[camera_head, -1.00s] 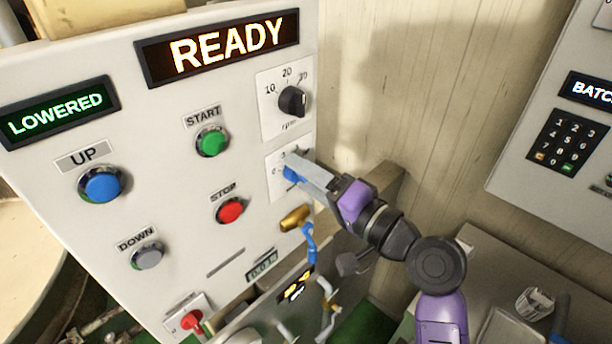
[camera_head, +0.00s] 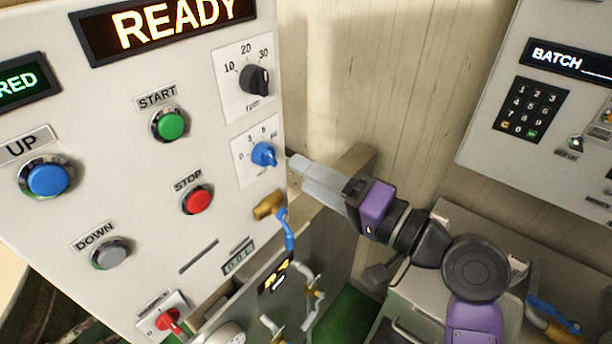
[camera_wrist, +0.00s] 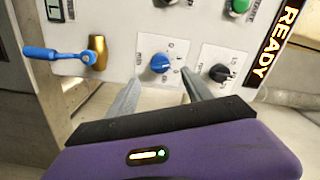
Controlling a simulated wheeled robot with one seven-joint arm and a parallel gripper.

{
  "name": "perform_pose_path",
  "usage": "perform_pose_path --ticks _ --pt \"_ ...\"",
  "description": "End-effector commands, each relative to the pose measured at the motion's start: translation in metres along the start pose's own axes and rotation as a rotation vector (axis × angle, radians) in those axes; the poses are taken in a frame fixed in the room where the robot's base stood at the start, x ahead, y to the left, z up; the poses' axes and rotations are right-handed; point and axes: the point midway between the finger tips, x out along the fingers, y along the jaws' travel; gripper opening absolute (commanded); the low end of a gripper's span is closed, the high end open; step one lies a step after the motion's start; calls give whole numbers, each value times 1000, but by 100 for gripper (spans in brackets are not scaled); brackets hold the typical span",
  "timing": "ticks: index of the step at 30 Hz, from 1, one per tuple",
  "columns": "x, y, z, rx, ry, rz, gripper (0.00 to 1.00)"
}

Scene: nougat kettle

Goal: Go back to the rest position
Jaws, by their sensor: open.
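My gripper (camera_head: 300,170) is open and empty, a short way to the right of the control panel (camera_head: 215,232) in the head view. The blue knob (camera_head: 264,154) on its white scale plate is just left of the fingertips, with a visible gap. In the wrist view the two fingers of my gripper (camera_wrist: 160,88) are spread apart, and the blue knob (camera_wrist: 161,64) shows beyond them, between the tips. The black rpm knob (camera_head: 255,80) sits above the blue knob.
The panel has a green START button (camera_head: 170,125), a red STOP button (camera_head: 197,200) and a READY display (camera_head: 165,25). A brass valve with a blue lever (camera_head: 288,230) is below. A keypad panel (camera_head: 530,108) stands at right. A wooden wall is behind.

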Motion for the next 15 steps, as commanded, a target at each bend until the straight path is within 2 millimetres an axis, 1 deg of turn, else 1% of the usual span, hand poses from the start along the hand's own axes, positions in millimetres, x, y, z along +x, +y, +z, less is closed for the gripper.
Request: perform_pose_path --ticks 10,13,15 --pt "0 -1 -1 -11 5 -2 59" --pt "0 -3 -13 -45 53 -10 59" --pt "-2 -6 -29 -93 120 -11 59"
